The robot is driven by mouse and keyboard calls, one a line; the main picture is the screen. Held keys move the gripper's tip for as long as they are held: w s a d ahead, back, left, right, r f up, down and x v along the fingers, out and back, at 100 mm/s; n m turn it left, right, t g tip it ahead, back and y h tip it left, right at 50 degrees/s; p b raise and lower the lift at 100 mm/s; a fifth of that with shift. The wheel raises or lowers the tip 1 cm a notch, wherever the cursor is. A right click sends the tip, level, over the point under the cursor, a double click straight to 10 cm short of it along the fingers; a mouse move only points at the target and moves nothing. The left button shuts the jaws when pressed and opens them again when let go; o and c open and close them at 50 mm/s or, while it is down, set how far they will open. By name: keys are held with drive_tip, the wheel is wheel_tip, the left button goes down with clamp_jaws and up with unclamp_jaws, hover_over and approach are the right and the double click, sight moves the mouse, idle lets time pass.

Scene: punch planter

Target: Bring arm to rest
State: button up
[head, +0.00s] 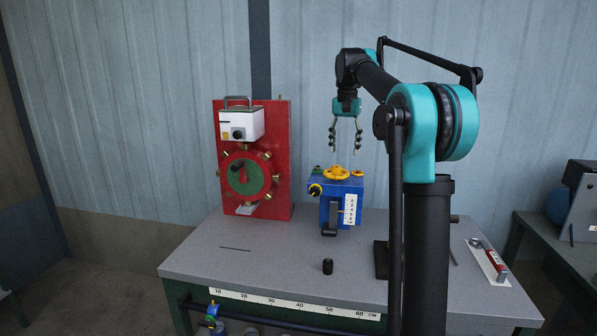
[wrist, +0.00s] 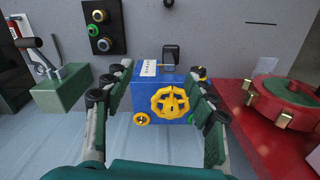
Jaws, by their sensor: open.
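My gripper (head: 345,136) hangs from my arm above the workbench (head: 210,262), fingers pointing down. It is open and empty, above a blue box (head: 350,193) with a yellow handwheel (head: 336,172) on top. A gap shows between the fingertips and the handwheel. In the wrist view the two fingers (wrist: 155,92) stand apart on either side of the blue box (wrist: 184,82) and its yellow handwheel (wrist: 170,101).
A red panel (head: 281,150) with a green dial (head: 246,177) stands upright left of the blue box. A small black cylinder (head: 327,266) stands near the front. The front left of the bench is clear.

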drive_tip(key=s+d+f+n+t, duration=0.2)
drive_tip(key=s+f, duration=1.5)
drive_tip(key=f, duration=0.1)
drive_tip(key=s+d+f+n+t, duration=0.2)
drive_tip(key=s+f, duration=1.5)
drive_tip(key=f, duration=0.1)
drive_tip(key=shift+s+f+n, duration=0.3)
drive_tip(key=shift+f, duration=0.1)
